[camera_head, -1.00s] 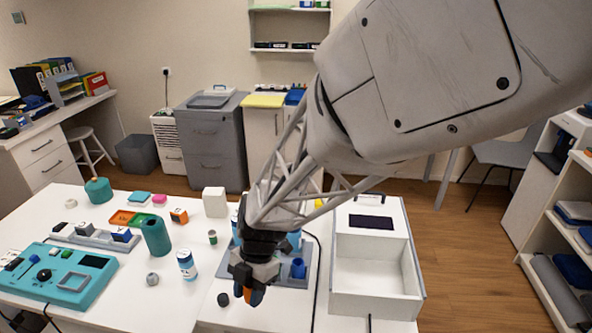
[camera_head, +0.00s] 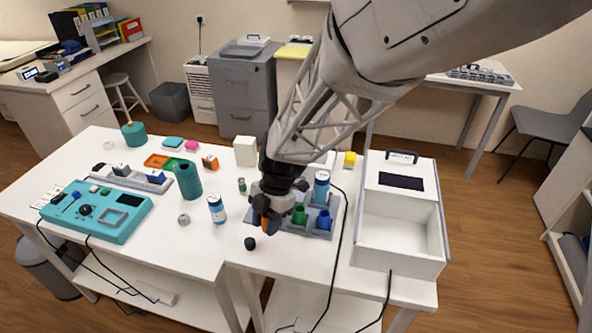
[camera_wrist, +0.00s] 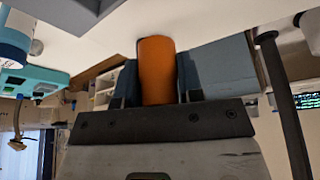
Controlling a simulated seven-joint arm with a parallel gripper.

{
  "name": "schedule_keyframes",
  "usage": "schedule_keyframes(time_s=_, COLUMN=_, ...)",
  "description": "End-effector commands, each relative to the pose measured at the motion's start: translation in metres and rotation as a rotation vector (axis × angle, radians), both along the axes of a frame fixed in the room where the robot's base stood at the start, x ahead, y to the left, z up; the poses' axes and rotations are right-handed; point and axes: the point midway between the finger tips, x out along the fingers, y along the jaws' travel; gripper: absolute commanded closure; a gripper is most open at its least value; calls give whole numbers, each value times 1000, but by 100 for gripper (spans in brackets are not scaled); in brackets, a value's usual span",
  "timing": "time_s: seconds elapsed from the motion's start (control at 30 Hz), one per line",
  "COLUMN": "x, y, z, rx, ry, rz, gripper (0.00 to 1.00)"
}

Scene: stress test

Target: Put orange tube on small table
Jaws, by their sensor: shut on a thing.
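My gripper (camera_head: 267,211) is shut on the orange tube (camera_wrist: 157,70), which stands out between the two fingers in the wrist view. In the head view only a sliver of the tube (camera_head: 264,222) shows under the dark fingers. The gripper is over the near left end of the grey rack (camera_head: 318,231) on the white worktable. I cannot tell whether the tube is clear of the rack. A small grey-legged table (camera_head: 432,77) stands at the back right, partly hidden by my arm, with a grey rack-like thing on it.
A black cap (camera_head: 250,243) lies nearby. An open white box (camera_head: 403,228) is on the right. A dark cable (camera_head: 345,225) runs between.

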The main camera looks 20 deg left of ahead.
Motion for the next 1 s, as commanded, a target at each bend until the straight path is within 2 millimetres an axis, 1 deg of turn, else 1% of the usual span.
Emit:
schedule_keyframes(time_s=0.1, x=5, y=5, z=-2, rx=-1, ry=0, rz=0, gripper=91)
schedule_keyframes(time_s=0.23, x=4, y=4, z=-20, rx=-2, ry=3, rz=0, gripper=91)
schedule_keyframes(time_s=0.4, x=4, y=4, z=-33, rx=-1, ry=0, rz=0, gripper=91)
schedule_keyframes(time_s=0.9, x=4, y=4, z=-39, rx=-1, ry=0, rz=0, gripper=91)
schedule_keyframes(time_s=0.93, x=4, y=4, z=-39, rx=-1, ry=0, rz=0, gripper=64)
schedule_keyframes(time_s=1.0, x=4, y=4, z=-39, rx=0, ry=0, rz=0, gripper=53)
